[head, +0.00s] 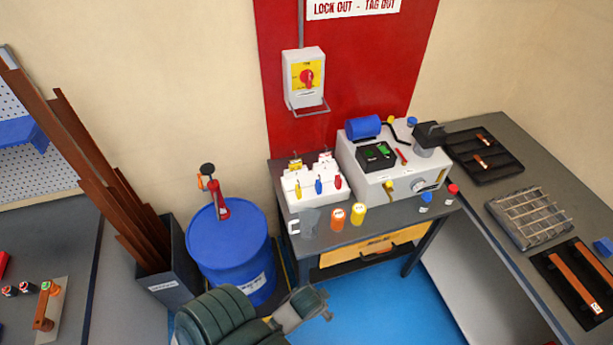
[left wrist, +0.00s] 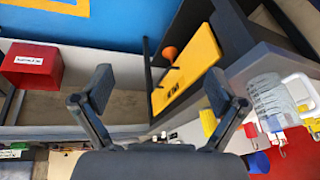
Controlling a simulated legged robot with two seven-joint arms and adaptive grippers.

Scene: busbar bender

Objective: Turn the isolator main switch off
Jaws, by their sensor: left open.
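The isolator main switch (head: 304,77) is a pale grey box on the red wall panel, with a red rotary knob (head: 306,77) on a yellow plate. The knob's exact position is too small to read. A metal loop hangs below the box. My left gripper (head: 318,303) is low in the head view, in front of the bench and well below the switch. In the left wrist view, its two fingers (left wrist: 163,95) are spread apart with nothing between them. I cannot make out the switch in the left wrist view. My right gripper is not in view.
A bench (head: 359,236) below the switch holds a grey machine (head: 395,170), a white lock rack (head: 311,184) and several bottles. A clear jug (left wrist: 268,98) shows in the left wrist view. A blue drum (head: 229,245) stands left of the bench. Blue floor is clear in front.

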